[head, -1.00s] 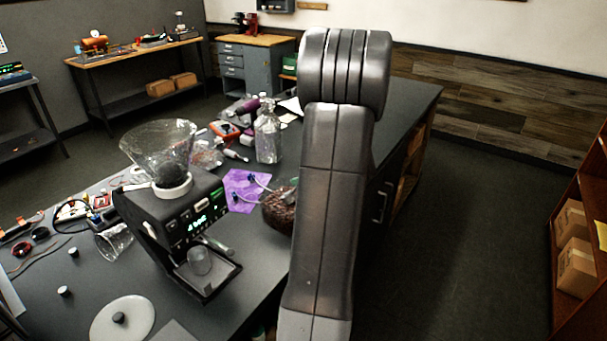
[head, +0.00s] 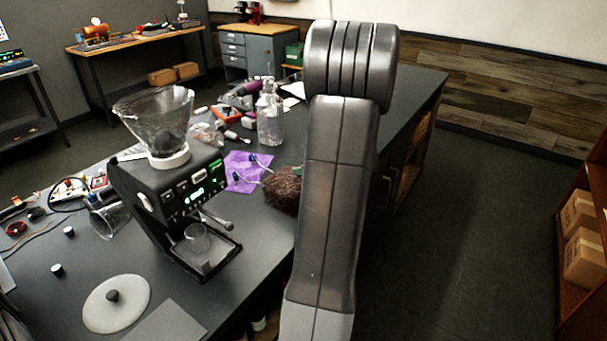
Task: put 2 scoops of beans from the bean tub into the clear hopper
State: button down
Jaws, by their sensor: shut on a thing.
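The clear hopper (head: 153,115) is a wide see-through cone on a white collar on top of the black brewer (head: 180,190). Its lower part looks dark, and I cannot tell how much lies inside. A brown, grainy mass that looks like the beans of the bean tub (head: 281,190) sits right of the brewer, partly hidden behind my arm. The tub's walls are hard to make out. A clear cup (head: 196,238) stands on the brewer's drip tray. My arm's links fill the middle of the view; my gripper and anything in it are hidden.
A white round lid with a dark knob (head: 116,303) lies on the grey bench (head: 75,250) in front. A clear bottle (head: 270,115), a purple cloth (head: 243,172) and a tipped clear beaker (head: 108,218) stand or lie around the brewer. Clear floor lies to the right.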

jog(key=shift+s+d+f+t+y+b, duration=0.1)
jog(key=shift+d+f+t+y+b, duration=0.25)
jog(key=shift+b, duration=1.25)
jog(key=shift+s+f+t+y+b, duration=0.1)
jog(key=shift+f+t+y+b, duration=0.3)
jog(key=shift+b, duration=1.15)
jog(key=shift+d+r+y, duration=0.1)
jog(key=shift+r+y, duration=0.15)
jog(key=shift+r, duration=0.45)
jog(key=shift+t+y, duration=0.45)
jog(key=shift+y, duration=0.25)
jog(key=shift+s+d+r, duration=0.15)
jog(key=shift+d+r, duration=0.05)
jog(key=shift+r, duration=0.55)
jog(key=shift+s+d+r, duration=0.2)
jog(key=shift+d+r, duration=0.05)
jog(key=shift+r, duration=0.45)
jog(key=shift+s+d+r, duration=0.15)
jog(key=shift+d+r, duration=0.05)
jog(key=shift+r, duration=0.55)
notch_tip(320, 180, up, 6)
jog(key=d+p, duration=0.1)
jog(key=p, duration=0.3)
jog(key=shift+s+t+y, duration=0.3)
jog(key=shift+s, duration=0.15)
jog(key=shift+d+r, duration=0.15)
